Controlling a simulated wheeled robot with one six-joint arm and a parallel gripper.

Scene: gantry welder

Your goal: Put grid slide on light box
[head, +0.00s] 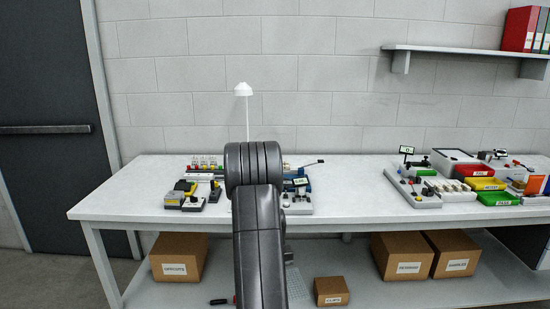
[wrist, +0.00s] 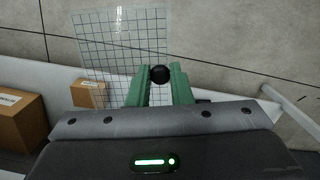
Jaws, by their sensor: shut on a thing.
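The grid slide (wrist: 120,40) is a clear plate with dark grid lines and a round black knob, in the wrist view. My gripper (wrist: 158,80) has green fingers, shut around the slide at its black knob. The slide stretches up and left beyond the fingers. In the head view a patch of the grid slide (head: 296,284) shows right of my arm, below the table's front edge. My arm hides the gripper there.
The white table (head: 355,195) has a clear stretch in its middle. Small devices (head: 195,190) stand at its left, partly behind my arm. Yellow (head: 484,184), red and green bins crowd its right end. Cardboard boxes (head: 402,256) stand on the lower shelf.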

